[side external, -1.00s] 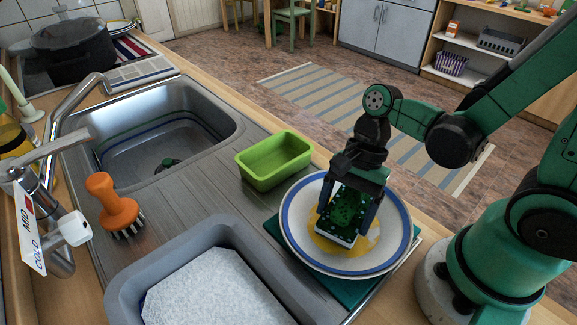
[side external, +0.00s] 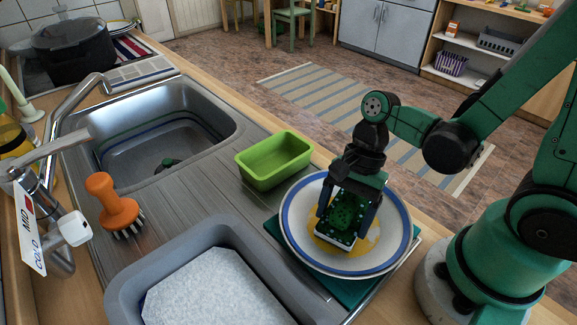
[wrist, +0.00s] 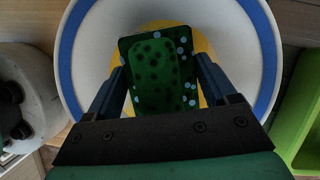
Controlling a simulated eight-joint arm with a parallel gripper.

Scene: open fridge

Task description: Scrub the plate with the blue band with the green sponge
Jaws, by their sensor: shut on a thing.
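The white plate with the blue band (side external: 392,212) lies on a dark green mat (side external: 352,287) at the counter's front right. A yellow patch (side external: 368,244) shows on its middle. My gripper (side external: 347,212) points down over the plate and is shut on the green sponge (side external: 345,213). The sponge is dark green and spotted, with a pale lower edge, and sits over the yellow patch. In the wrist view the sponge (wrist: 160,72) is between both fingers, above the plate (wrist: 92,45). Whether its underside touches the plate is hidden.
A light green tub (side external: 275,160) stands just behind and left of the plate. A sink basin with a white block (side external: 215,290) is at the front, left of the plate. An orange brush (side external: 117,205), a tap (side external: 50,170) and another sink (side external: 165,130) are farther left.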

